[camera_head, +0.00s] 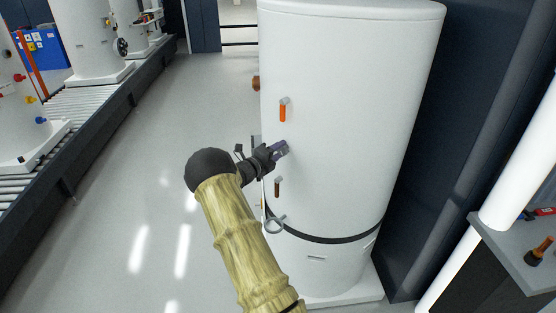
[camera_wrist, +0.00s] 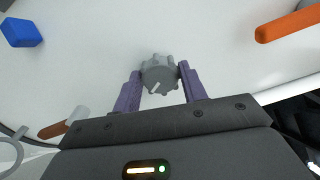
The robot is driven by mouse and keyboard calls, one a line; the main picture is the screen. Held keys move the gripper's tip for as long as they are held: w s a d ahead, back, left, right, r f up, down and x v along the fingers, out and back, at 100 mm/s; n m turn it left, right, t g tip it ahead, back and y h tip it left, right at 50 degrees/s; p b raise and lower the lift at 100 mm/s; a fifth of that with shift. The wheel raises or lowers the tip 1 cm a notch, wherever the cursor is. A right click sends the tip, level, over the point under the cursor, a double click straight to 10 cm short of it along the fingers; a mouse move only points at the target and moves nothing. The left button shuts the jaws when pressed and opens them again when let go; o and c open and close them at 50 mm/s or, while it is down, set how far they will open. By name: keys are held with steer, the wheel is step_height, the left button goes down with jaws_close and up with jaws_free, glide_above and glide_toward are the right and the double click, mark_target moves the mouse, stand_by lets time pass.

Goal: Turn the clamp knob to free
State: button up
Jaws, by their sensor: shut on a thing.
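The clamp knob (camera_wrist: 158,74) is a grey, lobed knob with a light pointer line, seen on the white tank in the wrist view. The pointer line runs toward the lower left of the knob. My gripper (camera_wrist: 159,78) has its two purple fingers on either side of the knob and is shut on it. In the head view my gripper (camera_head: 281,149) is at the front of the white tank (camera_head: 340,80), and the knob is mostly hidden by the fingers there.
An orange handle (camera_head: 283,110) is above my gripper, and a smaller brown-orange handle (camera_head: 277,187) is below. A blue knob (camera_wrist: 21,32) is at the wrist view's upper left. A black strap (camera_head: 325,239) circles the tank. A roller conveyor (camera_head: 95,95) is left; open floor lies between.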

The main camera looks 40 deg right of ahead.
steer(key=n+b, duration=0.1)
steer(key=n, duration=0.1)
steer(key=n+b, duration=0.1)
steer(key=shift+f+n, duration=0.2)
steer(key=shift+n, duration=0.2)
steer(key=n, duration=0.3)
steer(key=shift+n+b, duration=0.3)
steer(key=n, duration=0.3)
steer(key=shift+n, duration=0.3)
steer(key=n+p, duration=0.1)
steer(key=n, duration=0.3)
steer(key=shift+n+p, duration=0.3)
steer(key=shift+p, duration=0.05)
steer(key=n+p, duration=0.1)
steer(key=n, duration=0.2)
steer(key=shift+n, duration=0.3)
steer(key=n+p, duration=0.1)
steer(key=n, duration=0.2)
steer(key=shift+s+r+n+p, duration=0.1)
steer(key=shift+n+p, duration=0.2)
steer(key=shift+p, duration=0.1)
steer(key=n+p, duration=0.1)
steer(key=n, duration=0.2)
steer(key=shift+n, duration=0.3)
steer(key=shift+n+p, duration=0.7)
steer(key=shift+n, duration=0.9)
